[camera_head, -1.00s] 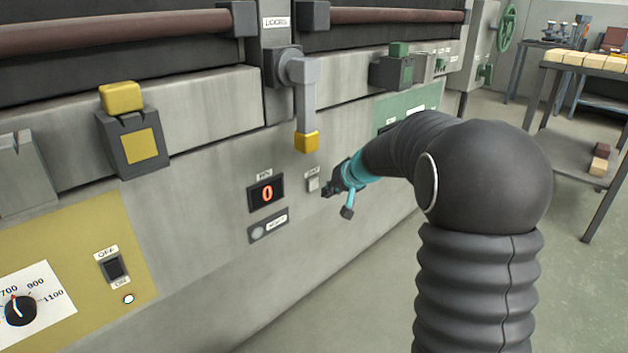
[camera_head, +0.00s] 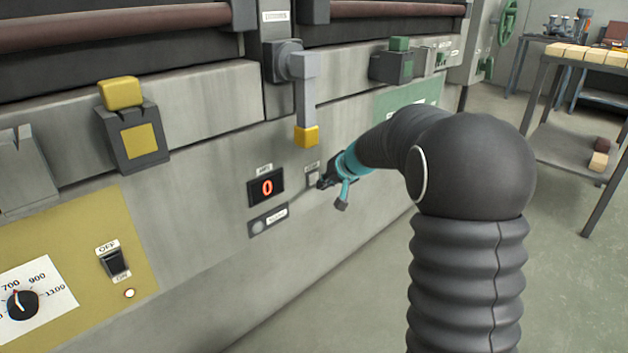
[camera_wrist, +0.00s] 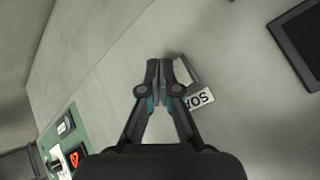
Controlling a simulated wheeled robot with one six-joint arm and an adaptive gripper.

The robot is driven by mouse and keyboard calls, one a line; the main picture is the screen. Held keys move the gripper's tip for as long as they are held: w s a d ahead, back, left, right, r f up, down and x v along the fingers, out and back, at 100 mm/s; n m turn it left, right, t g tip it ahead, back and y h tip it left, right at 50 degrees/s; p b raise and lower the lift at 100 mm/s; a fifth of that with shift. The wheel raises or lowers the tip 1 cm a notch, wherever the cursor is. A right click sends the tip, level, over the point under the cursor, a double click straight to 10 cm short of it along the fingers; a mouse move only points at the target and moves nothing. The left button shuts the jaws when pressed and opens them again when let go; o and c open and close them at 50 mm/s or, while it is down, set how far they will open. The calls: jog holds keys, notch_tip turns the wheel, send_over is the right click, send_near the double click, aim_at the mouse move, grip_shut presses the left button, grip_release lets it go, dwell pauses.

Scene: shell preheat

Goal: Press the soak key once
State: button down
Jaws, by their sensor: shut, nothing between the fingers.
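The soak key (camera_head: 313,178) is a small pale square on the grey furnace front, under a small label and right of the red display. In the wrist view the key (camera_wrist: 188,68) is partly hidden behind my fingertips, beside a label reading "SOA". My gripper (camera_head: 321,184) is shut and empty, its tips just right of the key and very close to it. In the wrist view my gripper (camera_wrist: 164,64) overlaps the key's edge. I cannot tell whether the tips touch it. The display (camera_head: 267,187) reads 0.
A round grey lamp (camera_head: 257,227) with a label sits below the display. A yellow panel (camera_head: 75,240) with dial and switch is at left. A bench (camera_head: 585,65) stands at right; the floor between is clear.

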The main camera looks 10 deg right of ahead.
jog(key=shift+w+a, duration=0.1)
jog(key=shift+w, duration=0.05)
dwell(0.7)
jog(key=shift+w+a, duration=0.1)
jog(key=shift+w, duration=0.1)
jog(key=shift+w+a, duration=0.3)
jog(key=shift+w, duration=0.05)
dwell(0.8)
jog(key=shift+s+d+b, duration=0.1)
jog(key=shift+b, duration=0.2)
jog(key=shift+s+d+b, duration=0.4)
jog(key=shift+s+b, duration=0.2)
jog(key=shift+d, duration=0.1)
jog(key=s+d+b, duration=0.1)
jog(key=s, duration=0.1)
jog(key=s+d+b, duration=0.1)
jog(key=s+b, duration=0.1)
jog(key=shift+d, duration=0.4)
